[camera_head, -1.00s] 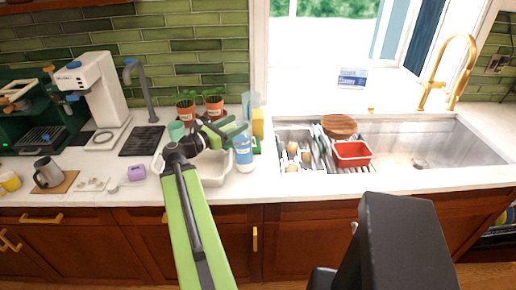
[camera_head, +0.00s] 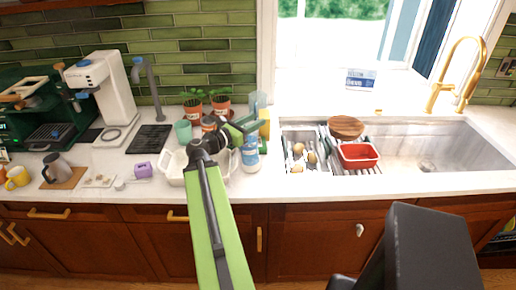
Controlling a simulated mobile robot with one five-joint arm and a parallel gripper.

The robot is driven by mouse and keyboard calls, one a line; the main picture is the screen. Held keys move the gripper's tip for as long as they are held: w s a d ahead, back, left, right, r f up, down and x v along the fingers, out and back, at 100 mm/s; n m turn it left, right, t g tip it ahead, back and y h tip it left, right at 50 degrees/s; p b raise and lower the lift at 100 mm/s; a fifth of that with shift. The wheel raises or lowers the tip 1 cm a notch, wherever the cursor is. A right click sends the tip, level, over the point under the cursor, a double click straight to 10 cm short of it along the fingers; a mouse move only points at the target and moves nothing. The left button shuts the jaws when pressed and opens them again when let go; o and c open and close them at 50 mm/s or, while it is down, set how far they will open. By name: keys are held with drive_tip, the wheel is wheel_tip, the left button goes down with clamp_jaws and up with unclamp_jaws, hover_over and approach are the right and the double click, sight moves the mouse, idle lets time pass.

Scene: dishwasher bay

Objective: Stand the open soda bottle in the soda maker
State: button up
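The soda maker (camera_head: 104,92) looks to be the tall white machine with a blue knob at the left, by the green tiled wall. A blue bottle with a white label (camera_head: 250,157) stands upright on the counter, left of the sink. It may be the soda bottle; its top is partly hidden by my gripper, and I cannot tell if it has a cap. My gripper (camera_head: 243,128) is at the bottle's upper end, its green fingers spread. I cannot tell whether they touch it.
A white basin (camera_head: 174,172) lies under my arm. Two potted plants (camera_head: 220,105) and a teal cup (camera_head: 183,131) stand behind. A purple item (camera_head: 143,170) and a grey jug (camera_head: 56,168) are at the left. The sink (camera_head: 465,142) holds a rack and a red tub (camera_head: 358,154).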

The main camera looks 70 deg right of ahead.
drive_tip(key=shift+d, duration=0.1)
clamp_jaws()
idle(1.0)
